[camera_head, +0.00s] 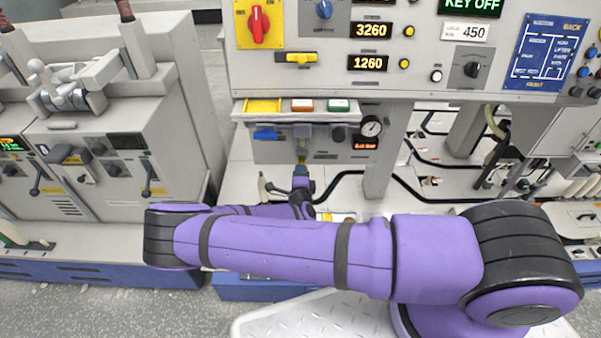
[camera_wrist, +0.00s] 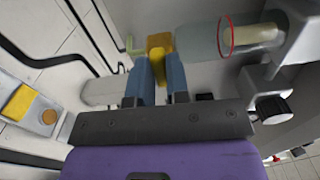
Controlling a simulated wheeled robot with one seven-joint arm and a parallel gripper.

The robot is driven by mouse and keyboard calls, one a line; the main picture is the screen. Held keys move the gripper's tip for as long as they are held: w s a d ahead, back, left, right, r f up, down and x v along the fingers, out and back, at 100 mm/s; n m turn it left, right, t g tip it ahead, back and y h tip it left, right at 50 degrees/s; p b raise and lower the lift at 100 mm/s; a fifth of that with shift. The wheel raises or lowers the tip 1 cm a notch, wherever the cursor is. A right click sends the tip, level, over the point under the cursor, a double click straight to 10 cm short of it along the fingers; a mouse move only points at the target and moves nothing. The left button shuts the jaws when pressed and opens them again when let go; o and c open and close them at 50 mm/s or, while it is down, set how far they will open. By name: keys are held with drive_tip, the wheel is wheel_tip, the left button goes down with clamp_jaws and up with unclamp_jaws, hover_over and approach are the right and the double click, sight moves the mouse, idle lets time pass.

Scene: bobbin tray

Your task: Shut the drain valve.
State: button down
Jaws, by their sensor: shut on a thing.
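The drain valve (camera_wrist: 160,42) shows in the wrist view as a small yellow-orange fitting at the end of a clear bowl (camera_wrist: 208,40) with a red ring. A yellow handle (camera_wrist: 158,72) runs down from the fitting between the two blue fingers. My gripper (camera_wrist: 159,62) is shut on this handle. In the head view my gripper (camera_head: 301,168) points up under the small panel below the console, at the foot of the bowl. The fingers and my wrist hide most of the handle there, and I cannot tell its exact angle.
A blue lever (camera_head: 266,134) is left of the bowl and a pressure gauge (camera_head: 371,127) is to its right. Black hoses (camera_head: 345,175) run behind. Grey machines stand at the left.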

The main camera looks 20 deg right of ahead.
drive_tip(key=shift+s+f, duration=0.1)
idle(0.3)
drive_tip(key=c, duration=1.1)
unclamp_jaws()
drive_tip(key=v, duration=1)
drive_tip(key=shift+s, duration=0.35)
drive_tip(key=shift+a, duration=0.15)
